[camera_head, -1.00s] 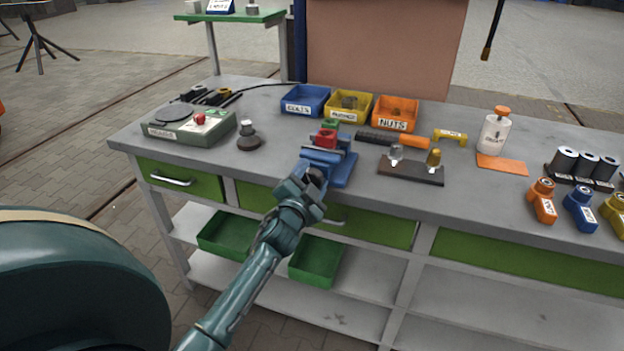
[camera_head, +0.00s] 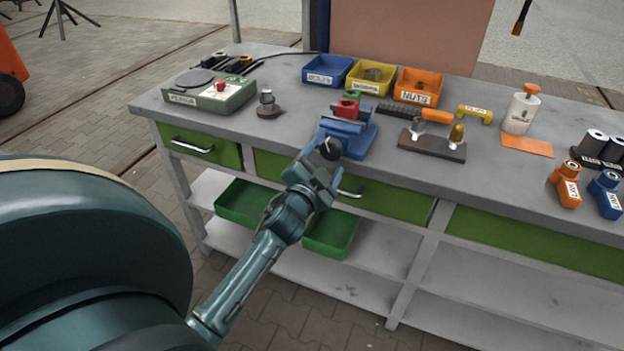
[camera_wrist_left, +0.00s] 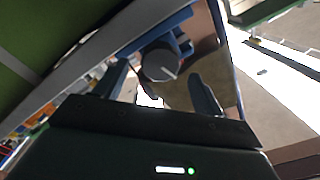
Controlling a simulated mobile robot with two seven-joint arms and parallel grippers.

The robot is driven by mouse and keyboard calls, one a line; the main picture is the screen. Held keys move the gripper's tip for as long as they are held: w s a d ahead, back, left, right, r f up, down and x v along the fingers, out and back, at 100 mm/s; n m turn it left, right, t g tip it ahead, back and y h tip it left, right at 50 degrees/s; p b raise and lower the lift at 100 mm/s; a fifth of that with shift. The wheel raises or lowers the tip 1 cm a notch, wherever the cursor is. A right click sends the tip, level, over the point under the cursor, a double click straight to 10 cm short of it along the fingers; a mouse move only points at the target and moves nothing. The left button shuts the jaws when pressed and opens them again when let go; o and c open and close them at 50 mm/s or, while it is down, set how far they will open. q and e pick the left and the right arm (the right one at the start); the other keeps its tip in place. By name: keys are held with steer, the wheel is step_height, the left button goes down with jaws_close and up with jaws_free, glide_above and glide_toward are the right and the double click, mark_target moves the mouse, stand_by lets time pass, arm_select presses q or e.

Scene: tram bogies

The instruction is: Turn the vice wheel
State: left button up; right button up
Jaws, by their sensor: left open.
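The blue vice (camera_head: 348,134) stands at the front edge of the workbench, with a red block (camera_head: 347,108) in its jaws. Its dark round wheel (camera_head: 331,149) faces the front. My left gripper (camera_head: 322,172) is just in front of and below the wheel, its fingers apart. In the left wrist view the wheel (camera_wrist_left: 160,62) with a light line on it lies ahead, between and beyond the two open fingertips (camera_wrist_left: 160,85). The fingers look clear of the wheel. My right gripper is in neither view.
The grey bench top (camera_head: 290,130) holds a green-grey device (camera_head: 212,92) at the left, blue, yellow and orange bins (camera_head: 417,87) behind, and a dark stand (camera_head: 432,146) to the vice's right. Green drawers (camera_head: 385,205) and a lower shelf with green trays (camera_head: 331,234) lie below.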

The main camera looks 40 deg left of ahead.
arm_select(q)
steer(key=v, duration=0.8)
steer(key=shift+b, duration=0.4)
steer(key=shift+s, duration=0.1)
